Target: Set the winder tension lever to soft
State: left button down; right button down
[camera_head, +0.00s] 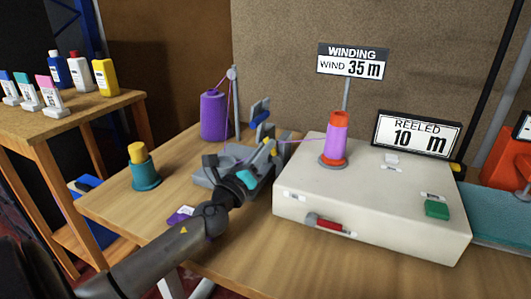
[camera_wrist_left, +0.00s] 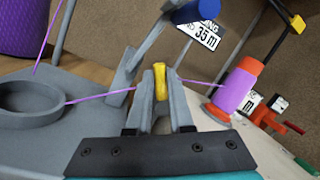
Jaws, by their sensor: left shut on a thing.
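A grey tension unit (camera_head: 207,177) stands on the wooden table, left of the white winder box. My left gripper (camera_head: 266,158) reaches over this unit. In the left wrist view my left gripper (camera_wrist_left: 160,88) is shut on an upright yellow lever (camera_wrist_left: 161,80), its top showing between the fingers. A blue cylinder (camera_head: 262,117) on a grey arm is just behind; it also shows in the left wrist view (camera_wrist_left: 195,12). Any soft marking is not readable. My right gripper is out of view.
Purple thread runs from a purple cone (camera_head: 213,116) past the unit to an orange spool (camera_head: 336,137) on the winder box (camera_head: 375,212). A red handle (camera_head: 327,224) and green button (camera_head: 437,209) are on the box. Signs read "WIND 35 m" (camera_head: 352,62) and "REELED 10 m" (camera_head: 417,134).

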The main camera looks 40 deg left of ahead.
pick_arm(q)
jog(key=shift+f+n, duration=0.1)
jog(key=shift+n, duration=0.2)
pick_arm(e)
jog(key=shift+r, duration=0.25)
pick_arm(q)
jog(key=c, duration=0.8)
grip_release()
jog(key=shift+s, duration=0.1)
jog(key=v, duration=0.5)
jog(key=shift+f+b, duration=0.1)
jog(key=shift+b, duration=0.25)
jog(key=b+v, duration=0.3)
jog(key=v, duration=0.5)
jog(key=shift+d, duration=0.1)
jog(key=shift+s, duration=0.35)
jog(key=shift+s+d+f+b, duration=0.1)
jog(key=shift+s+d+b, duration=0.05)
jog(key=shift+s+b, duration=0.45)
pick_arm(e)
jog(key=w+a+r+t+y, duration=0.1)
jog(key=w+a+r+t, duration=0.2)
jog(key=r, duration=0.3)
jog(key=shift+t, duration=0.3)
